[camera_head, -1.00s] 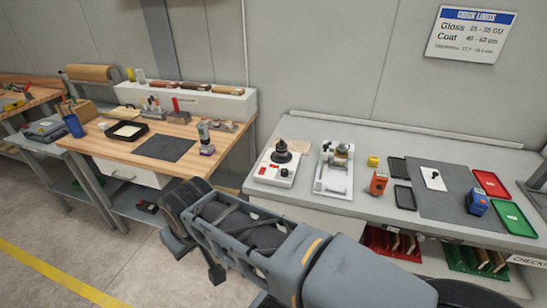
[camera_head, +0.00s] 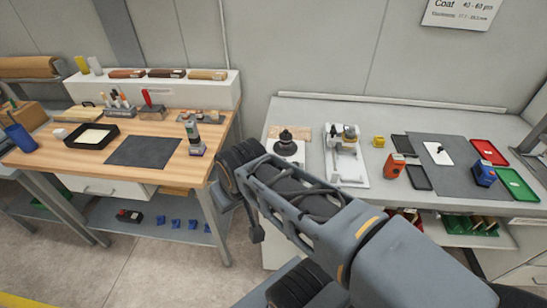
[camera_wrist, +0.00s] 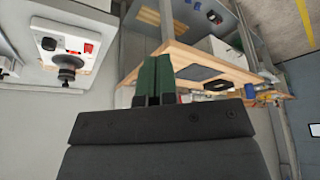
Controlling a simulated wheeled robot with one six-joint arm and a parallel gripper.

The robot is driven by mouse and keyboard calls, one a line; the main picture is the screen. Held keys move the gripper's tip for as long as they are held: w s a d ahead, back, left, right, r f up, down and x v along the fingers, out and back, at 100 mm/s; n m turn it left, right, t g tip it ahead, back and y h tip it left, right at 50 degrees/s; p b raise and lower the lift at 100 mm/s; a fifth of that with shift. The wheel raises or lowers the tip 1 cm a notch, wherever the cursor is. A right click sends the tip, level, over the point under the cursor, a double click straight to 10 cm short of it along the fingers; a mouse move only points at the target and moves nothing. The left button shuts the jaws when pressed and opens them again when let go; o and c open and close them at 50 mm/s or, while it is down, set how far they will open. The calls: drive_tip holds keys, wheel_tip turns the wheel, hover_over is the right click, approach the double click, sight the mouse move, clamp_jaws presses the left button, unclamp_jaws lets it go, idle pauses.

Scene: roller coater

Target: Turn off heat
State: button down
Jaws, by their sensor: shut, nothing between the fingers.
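A white heating unit (camera_wrist: 80,22) is at the upper left of the wrist view. Its front shows a red switch (camera_wrist: 88,48), a black round knob (camera_wrist: 48,44) and a dark stepped piece (camera_wrist: 67,70) on top. In the head view the unit's dark top piece (camera_head: 286,145) shows on the grey bench, and my arm hides most of its front. My gripper (camera_wrist: 153,62) has green fingers, shut and empty, apart from the unit and to its right in the wrist view. The fingers cannot be made out in the head view.
Beside the unit on the grey bench (camera_head: 330,108) stand a white device (camera_head: 345,170), a red-orange gauge (camera_head: 394,166) and a blue gauge (camera_head: 484,173). A wooden bench (camera_head: 80,160) with a dark mat (camera_head: 143,151) stands to the left, with a gap between the benches.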

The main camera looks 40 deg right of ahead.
drive_tip(key=w+d+n+b, duration=0.1)
drive_tip(key=w+d+n, duration=0.2)
drive_tip(key=w+d, duration=0.2)
drive_tip(key=w+d+n+g+y+b, duration=0.1)
drive_tip(key=w+d, duration=0.4)
drive_tip(key=d, duration=0.7)
drive_tip(key=w+d+f+n+y+b, duration=0.1)
drive_tip(key=w+d+n+b, duration=0.2)
drive_tip(key=w+d+n, duration=0.2)
drive_tip(key=d, duration=0.3)
drive_tip(key=shift+d+g, duration=0.15)
drive_tip(key=shift+g, duration=0.25)
drive_tip(key=x, duration=0.6)
drive_tip(key=p+x, duration=0.1)
drive_tip(key=x, duration=0.5)
drive_tip(key=shift+s+d+f, duration=0.15)
drive_tip(key=shift+s+d, duration=0.05)
drive_tip(key=shift+w+d+f+p, duration=0.1)
drive_tip(key=shift+f+p, duration=0.25)
drive_tip(key=shift+f, duration=0.55)
